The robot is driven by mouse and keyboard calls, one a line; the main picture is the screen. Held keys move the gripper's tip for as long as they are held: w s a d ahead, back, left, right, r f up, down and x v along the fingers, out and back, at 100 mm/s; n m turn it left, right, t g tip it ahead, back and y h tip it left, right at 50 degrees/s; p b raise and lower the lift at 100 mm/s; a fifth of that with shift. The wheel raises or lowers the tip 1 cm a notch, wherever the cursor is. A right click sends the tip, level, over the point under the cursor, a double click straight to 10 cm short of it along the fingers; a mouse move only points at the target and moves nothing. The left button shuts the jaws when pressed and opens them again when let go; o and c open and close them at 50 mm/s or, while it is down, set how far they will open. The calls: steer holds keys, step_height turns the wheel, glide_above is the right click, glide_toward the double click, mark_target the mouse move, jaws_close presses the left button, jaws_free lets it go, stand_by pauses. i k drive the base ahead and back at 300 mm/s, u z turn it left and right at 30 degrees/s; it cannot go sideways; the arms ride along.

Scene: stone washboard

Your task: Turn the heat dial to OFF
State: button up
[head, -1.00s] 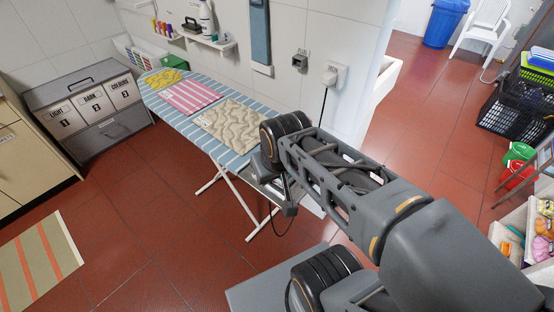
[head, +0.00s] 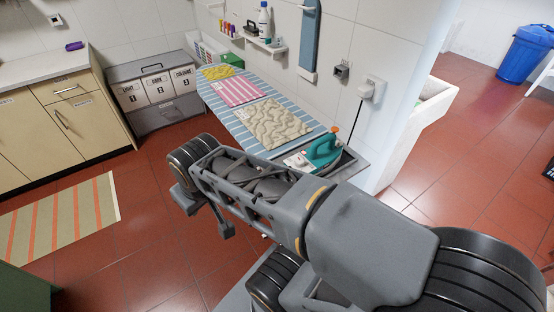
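A teal iron (head: 322,150) sits on the grey rest at the near right end of the ironing board (head: 240,128). A small orange part (head: 336,130) sticks up at its top. I cannot tell whether this is the heat dial, and no dial marking can be read. My gripper (head: 225,231) is at the end of my arm, over the red floor, to the left of the iron and apart from it. It is small and partly hidden by my arm, so I cannot tell whether its fingers are open.
A patterned beige cloth (head: 272,123), a pink striped cloth (head: 240,91) and a yellow cloth (head: 217,72) lie on the board. A cord runs from the wall socket (head: 371,89) towards the iron. Laundry bins (head: 155,98) stand at the back left.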

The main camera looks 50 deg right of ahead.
mark_target(299, 162)
steer(key=u, duration=0.1)
steer(key=i, duration=1.85)
steer(key=z, duration=3.85)
